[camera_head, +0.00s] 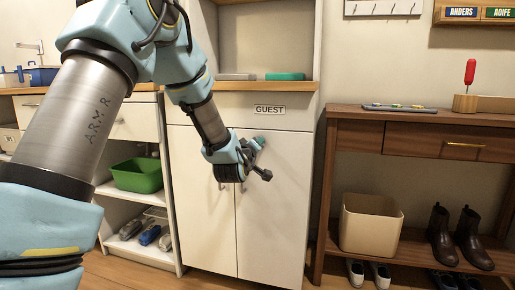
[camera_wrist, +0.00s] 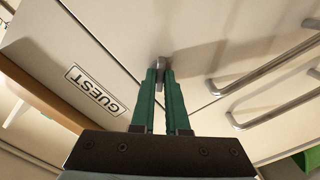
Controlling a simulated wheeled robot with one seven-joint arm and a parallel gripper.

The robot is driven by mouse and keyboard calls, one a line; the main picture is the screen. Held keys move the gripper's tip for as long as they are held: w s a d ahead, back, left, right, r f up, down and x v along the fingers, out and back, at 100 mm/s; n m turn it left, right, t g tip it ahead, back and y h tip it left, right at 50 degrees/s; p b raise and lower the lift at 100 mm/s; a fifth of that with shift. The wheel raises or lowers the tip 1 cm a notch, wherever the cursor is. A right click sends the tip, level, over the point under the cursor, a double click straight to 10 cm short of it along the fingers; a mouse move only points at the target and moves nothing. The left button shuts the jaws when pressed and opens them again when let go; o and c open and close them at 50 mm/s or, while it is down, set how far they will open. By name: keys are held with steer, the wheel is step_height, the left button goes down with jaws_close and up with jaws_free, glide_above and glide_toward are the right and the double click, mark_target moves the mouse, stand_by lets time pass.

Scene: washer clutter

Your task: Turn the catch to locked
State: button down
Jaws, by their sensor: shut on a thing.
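The catch (camera_wrist: 161,63) is a small grey metal piece on the white cabinet front, near the seam between the two doors. In the wrist view, my gripper (camera_wrist: 161,75) has its green fingers closed on both sides of it. In the head view, my gripper (camera_head: 260,141) is at the upper part of the cabinet doors (camera_head: 270,205), below the GUEST label (camera_head: 269,110); the catch is hidden there by the gripper. The fingers cover much of the catch, so I cannot tell its exact turn.
Two metal bar door handles (camera_wrist: 270,67) stand out to the right of the catch in the wrist view. The GUEST label also shows there (camera_wrist: 96,88). A brown console table (camera_head: 420,122) with a beige bin (camera_head: 370,224) and boots (camera_head: 460,238) stands at right. A green tub (camera_head: 137,175) is at left.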

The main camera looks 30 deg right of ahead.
steer(key=m+b, duration=0.2)
steer(key=m, duration=0.7)
steer(key=shift+m, duration=0.3)
stand_by(0.5)
steer(key=c, duration=0.9)
jaws_free()
steer(key=p+v, duration=0.1)
steer(key=v, duration=0.9)
steer(key=shift+s+a, duration=0.3)
